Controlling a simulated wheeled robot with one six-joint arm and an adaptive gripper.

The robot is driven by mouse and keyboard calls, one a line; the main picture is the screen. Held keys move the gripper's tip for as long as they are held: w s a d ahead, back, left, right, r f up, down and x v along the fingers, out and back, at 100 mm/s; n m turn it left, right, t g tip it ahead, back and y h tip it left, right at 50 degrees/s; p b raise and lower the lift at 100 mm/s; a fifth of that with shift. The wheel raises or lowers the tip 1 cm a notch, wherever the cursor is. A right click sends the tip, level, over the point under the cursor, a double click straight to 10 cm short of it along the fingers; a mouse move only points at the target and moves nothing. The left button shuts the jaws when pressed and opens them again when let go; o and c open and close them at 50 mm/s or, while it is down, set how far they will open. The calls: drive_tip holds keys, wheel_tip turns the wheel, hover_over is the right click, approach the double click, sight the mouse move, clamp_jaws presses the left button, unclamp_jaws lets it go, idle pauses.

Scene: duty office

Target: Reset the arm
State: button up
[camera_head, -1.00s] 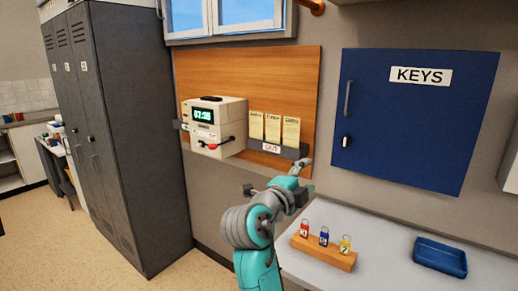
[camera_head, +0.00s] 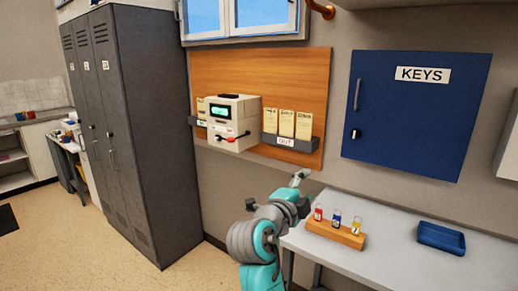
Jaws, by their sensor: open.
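My arm rises from the bottom middle, teal and grey, beside the left end of the desk. My gripper (camera_head: 299,180) is at its far end, small in the picture, open, with nothing seen in it. It is in front of the wall below the wooden board, left of and a little above the key block (camera_head: 335,233). The block carries a red tag (camera_head: 318,214), a blue tag (camera_head: 336,216) and a yellow tag (camera_head: 355,224). The fingertips are small and partly hidden by the wrist.
A time clock (camera_head: 234,122) and an OUT card rack (camera_head: 286,140) hang on the wooden board. A blue KEYS cabinet (camera_head: 415,115) is on the wall. A blue tray (camera_head: 441,238) lies on the desk (camera_head: 400,262). Dark lockers (camera_head: 150,140) stand at left; the floor before them is clear.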

drive_tip(key=s+d+f+n+y, duration=0.15)
drive_tip(key=s+f+n, duration=0.25)
drive_tip(key=f, duration=0.6)
drive_tip(key=s+d+f+n+t+y, duration=0.1)
drive_tip(key=s+f+n+y, duration=0.25)
drive_tip(key=f, duration=0.55)
drive_tip(key=s+d+f+n+y, duration=0.1)
drive_tip(key=s+f+n, duration=0.4)
drive_tip(key=f, duration=0.5)
drive_tip(key=s+d+f+n+y, duration=0.1)
drive_tip(key=s+f+n+y, duration=0.15)
drive_tip(key=s+f, duration=0.45)
drive_tip(key=s+d+f+n+y, duration=0.1)
drive_tip(key=s+f+n, duration=0.15)
drive_tip(key=s, duration=0.85)
drive_tip(key=s+r+n, duration=0.2)
drive_tip(key=s+r, duration=0.1)
drive_tip(key=s, duration=1)
drive_tip(key=s+d+r+n+g, duration=0.1)
drive_tip(key=s+r+n, duration=0.1)
drive_tip(key=s, duration=1.1)
drive_tip(key=shift+d+r, duration=0.3)
drive_tip(key=shift+r, duration=0.4)
drive_tip(key=shift+y, duration=0.25)
drive_tip(key=shift+c, duration=0.3)
